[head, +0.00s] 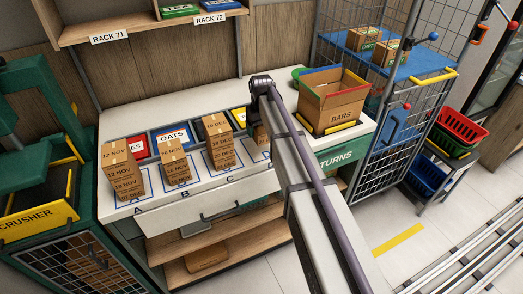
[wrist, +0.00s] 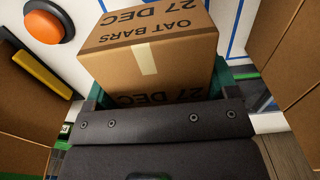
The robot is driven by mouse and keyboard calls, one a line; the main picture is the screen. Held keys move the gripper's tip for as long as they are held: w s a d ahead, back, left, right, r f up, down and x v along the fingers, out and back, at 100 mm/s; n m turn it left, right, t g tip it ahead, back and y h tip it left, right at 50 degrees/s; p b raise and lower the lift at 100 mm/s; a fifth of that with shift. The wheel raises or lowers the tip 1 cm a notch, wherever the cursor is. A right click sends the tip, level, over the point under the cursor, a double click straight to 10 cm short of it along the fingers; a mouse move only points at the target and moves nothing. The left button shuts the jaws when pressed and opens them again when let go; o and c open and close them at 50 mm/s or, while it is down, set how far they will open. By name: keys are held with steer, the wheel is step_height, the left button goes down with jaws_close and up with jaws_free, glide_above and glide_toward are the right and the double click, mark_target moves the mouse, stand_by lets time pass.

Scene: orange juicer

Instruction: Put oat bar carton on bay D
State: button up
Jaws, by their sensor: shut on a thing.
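The oat bar carton (wrist: 150,60), brown with a tape strip and "OAT BARS 27 DEC" on it, fills the middle of the wrist view. My gripper (wrist: 158,92) is shut on it, with a green finger at each side. In the head view, a brown carton (head: 262,136) shows partly beside my arm, right of the bay C stack; it appears to be the held one. Blue outline lines on white show behind the carton in the wrist view. I cannot tell whether the carton touches the counter.
Carton stacks stand on bay A (head: 121,172), bay B (head: 174,163) and bay C (head: 217,143). An open BARS box (head: 331,105) stands right of my arm. In the wrist view, an orange button (wrist: 49,25) is upper left; brown cardboard flanks both sides closely.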

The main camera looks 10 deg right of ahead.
step_height(320, 180, down, 6)
steer(key=b, duration=0.4)
steer(key=shift+r, duration=0.35)
steer(key=shift+c, duration=0.5)
steer(key=shift+f, duration=0.25)
steer(key=o, duration=1)
step_height(320, 180, up, 13)
steer(key=p, duration=1.2)
steer(key=shift+f+p, duration=0.1)
steer(key=shift+p, duration=0.25)
steer(key=shift+s+f+m+b, duration=0.2)
steer(key=shift+s+m, duration=0.25)
steer(key=shift+s, duration=4.3)
steer(key=shift+s+f+m+b, duration=0.2)
steer(key=shift+s+m, duration=0.2)
steer(key=shift+s, duration=4.35)
steer(key=shift+s+f+m+b, duration=0.2)
steer(key=shift+s+m, duration=0.25)
steer(key=shift+s, duration=4.3)
